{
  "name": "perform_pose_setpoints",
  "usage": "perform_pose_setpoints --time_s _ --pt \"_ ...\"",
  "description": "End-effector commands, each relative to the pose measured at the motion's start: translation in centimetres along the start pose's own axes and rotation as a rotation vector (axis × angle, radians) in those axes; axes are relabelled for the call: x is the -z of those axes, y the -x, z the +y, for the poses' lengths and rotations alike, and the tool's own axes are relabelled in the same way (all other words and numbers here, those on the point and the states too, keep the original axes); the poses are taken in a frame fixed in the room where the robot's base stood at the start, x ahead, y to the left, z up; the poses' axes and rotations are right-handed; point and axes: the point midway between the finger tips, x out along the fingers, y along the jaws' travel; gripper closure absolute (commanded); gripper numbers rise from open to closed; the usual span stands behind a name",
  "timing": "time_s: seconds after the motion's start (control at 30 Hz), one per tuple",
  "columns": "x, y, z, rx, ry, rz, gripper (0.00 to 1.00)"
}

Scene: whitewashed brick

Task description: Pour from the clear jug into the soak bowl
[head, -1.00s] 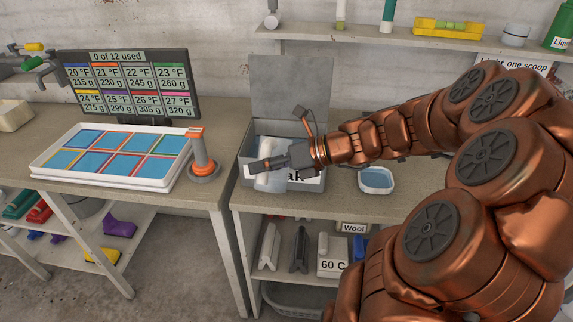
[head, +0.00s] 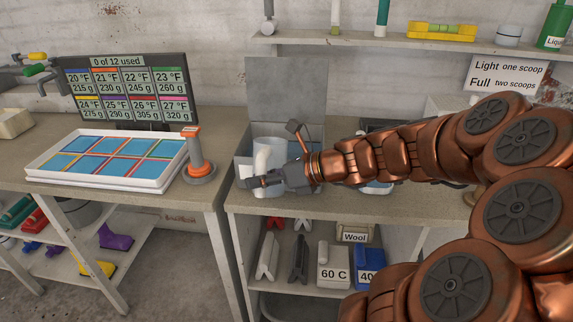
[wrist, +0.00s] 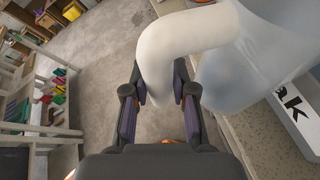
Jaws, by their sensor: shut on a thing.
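The clear jug (head: 268,143) is pale and see-through, with a thick white handle. It shows in front of an open grey box in the head view. My gripper (head: 252,182) is shut on the jug's handle. In the wrist view the handle (wrist: 165,50) passes between my gripper's fingers (wrist: 159,95), and the jug body (wrist: 235,65) is to the right. The jug looks roughly upright. A label (wrist: 294,108) ending in "ak" lies beside it. A small pale dish (head: 378,189) with blue contents shows partly, hidden by my arm.
The grey box's raised lid (head: 287,90) stands behind the jug. An orange-and-grey post (head: 197,165) and a white tray of blue squares (head: 98,178) are on the left table. A gap separates the two tables. A sign (head: 508,72) reads "Light one scoop, Full two scoops".

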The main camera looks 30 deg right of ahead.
Motion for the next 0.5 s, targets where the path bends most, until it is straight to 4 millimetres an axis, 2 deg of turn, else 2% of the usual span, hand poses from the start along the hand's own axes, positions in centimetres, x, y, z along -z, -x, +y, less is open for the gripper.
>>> perform_pose_setpoints --time_s 0.03,0.27,0.5 --pt "-0.1 -0.1 -1.0 0.023 -0.005 0.000 1.00" --pt "-0.2 -1.5 -1.7 0.025 -0.012 0.012 1.00" --pt "-1.3 -2.0 -1.8 0.026 -0.018 0.023 1.00"
